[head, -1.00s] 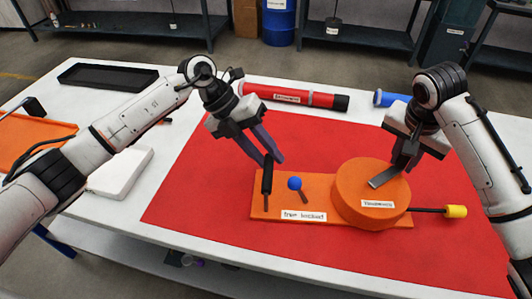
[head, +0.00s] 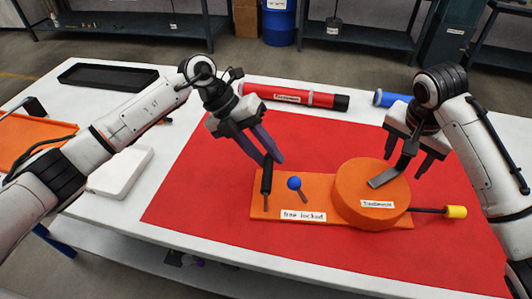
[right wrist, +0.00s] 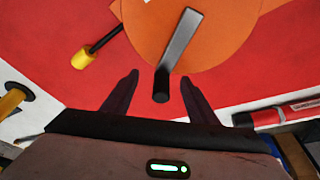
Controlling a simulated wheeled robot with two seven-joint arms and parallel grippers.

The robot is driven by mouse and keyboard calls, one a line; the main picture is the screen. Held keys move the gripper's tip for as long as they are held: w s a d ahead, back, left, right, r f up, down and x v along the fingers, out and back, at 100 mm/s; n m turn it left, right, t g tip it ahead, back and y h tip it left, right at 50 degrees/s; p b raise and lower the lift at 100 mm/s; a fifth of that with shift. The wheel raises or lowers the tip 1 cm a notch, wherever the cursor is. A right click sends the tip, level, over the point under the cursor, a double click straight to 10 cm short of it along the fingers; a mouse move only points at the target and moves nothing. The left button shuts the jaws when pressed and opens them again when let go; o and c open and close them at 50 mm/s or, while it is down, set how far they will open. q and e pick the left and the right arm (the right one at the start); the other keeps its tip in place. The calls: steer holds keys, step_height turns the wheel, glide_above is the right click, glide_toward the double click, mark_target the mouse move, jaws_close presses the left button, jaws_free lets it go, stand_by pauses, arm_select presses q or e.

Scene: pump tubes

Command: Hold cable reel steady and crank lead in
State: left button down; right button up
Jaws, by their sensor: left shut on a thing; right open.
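The orange cable reel (head: 360,185) sits on an orange base plate (head: 325,218). A dark grey crank arm (head: 385,177) lies across its top; its knob (right wrist: 160,98) shows in the right wrist view. A black lead (head: 428,210) with a yellow end (head: 456,212) sticks out to the right. My left gripper (head: 270,158) is shut on the upright black handle (head: 266,178) at the plate's left end. My right gripper (head: 412,165) is open above the reel's far right side, its fingers apart on either side of the crank knob, not gripping it.
A blue-knobbed lever (head: 295,184) leans left on the plate, behind a label reading "free locked" (head: 303,216). A red tube (head: 295,95) and a blue tube (head: 388,99) lie at the back. A white box (head: 122,172) is left. The red mat (head: 200,190) is mostly clear.

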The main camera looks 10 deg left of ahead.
steer(key=shift+r, duration=0.1)
steer(key=v, duration=0.5)
steer(key=shift+r, duration=0.4)
steer(key=shift+s+a+r, duration=0.2)
steer(key=shift+r, duration=0.35)
